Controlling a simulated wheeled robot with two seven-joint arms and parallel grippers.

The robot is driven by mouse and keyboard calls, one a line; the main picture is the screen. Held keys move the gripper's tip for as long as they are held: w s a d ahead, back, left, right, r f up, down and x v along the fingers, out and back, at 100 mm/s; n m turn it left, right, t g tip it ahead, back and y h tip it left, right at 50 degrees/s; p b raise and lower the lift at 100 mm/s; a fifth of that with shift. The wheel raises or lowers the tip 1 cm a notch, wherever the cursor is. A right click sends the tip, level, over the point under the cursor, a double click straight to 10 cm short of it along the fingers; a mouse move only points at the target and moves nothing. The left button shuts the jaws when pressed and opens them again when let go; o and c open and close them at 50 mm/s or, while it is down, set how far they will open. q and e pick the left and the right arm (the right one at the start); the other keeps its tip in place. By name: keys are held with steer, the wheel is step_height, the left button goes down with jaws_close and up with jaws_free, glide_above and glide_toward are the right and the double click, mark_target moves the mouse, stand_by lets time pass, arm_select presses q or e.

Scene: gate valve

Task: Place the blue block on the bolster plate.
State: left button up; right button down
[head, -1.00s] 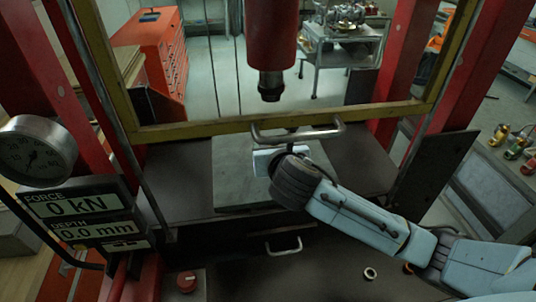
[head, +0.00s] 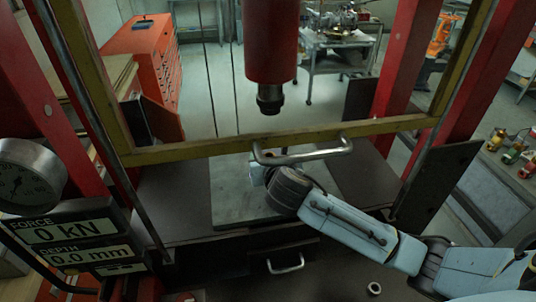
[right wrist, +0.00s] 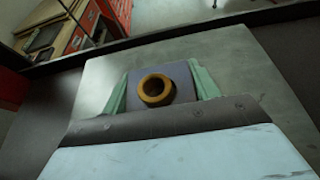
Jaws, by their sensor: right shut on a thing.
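My right gripper (right wrist: 160,92) is shut on the blue block (right wrist: 181,72), which looks blue-grey between its two green fingers in the right wrist view. A brass ring (right wrist: 156,89) shows on the block's face. The block is mostly hidden there by my wrist. The bolster plate (right wrist: 245,70) also fills the background in the right wrist view. I cannot tell whether the block touches it. My left gripper is not in view.
The red press ram (head: 270,90) hangs above the plate. The yellow guard frame (head: 200,146) with its metal handle (head: 305,155) crosses close to my right wrist. The force readout (head: 75,232) reads 0 kN. A small ring (head: 374,288) lies at the front.

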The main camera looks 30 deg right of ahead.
steer(key=shift+r, duration=0.1)
steer(key=shift+c, duration=2)
jaws_free()
steer(key=shift+f, duration=0.2)
steer(key=shift+s+r, duration=0.2)
steer(key=v, duration=1.1)
steer(key=shift+s+a+r, duration=0.1)
steer(key=shift+s, duration=0.25)
